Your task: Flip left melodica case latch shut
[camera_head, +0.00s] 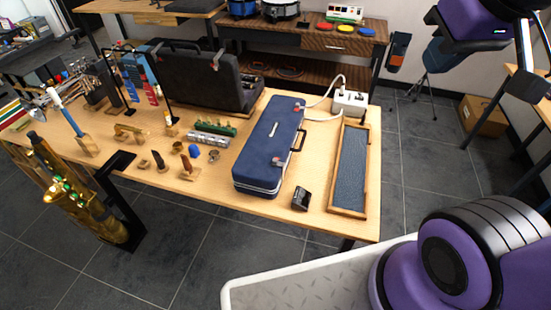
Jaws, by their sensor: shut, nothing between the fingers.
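The blue melodica case (262,148) lies closed-looking on the wooden table, its long side running away from me. A dark handle (299,141) stands out from its right side. A pale line marks the seam along its near and right edges. My gripper is not in view; only purple links of my arm show at the right edge.
A small black box (301,198) stands close to the case's near right corner. A wood-framed tray (334,208) lies to its right. A white socket box (349,103) with cables is behind. Small instruments and an open dark case (198,85) fill the left side.

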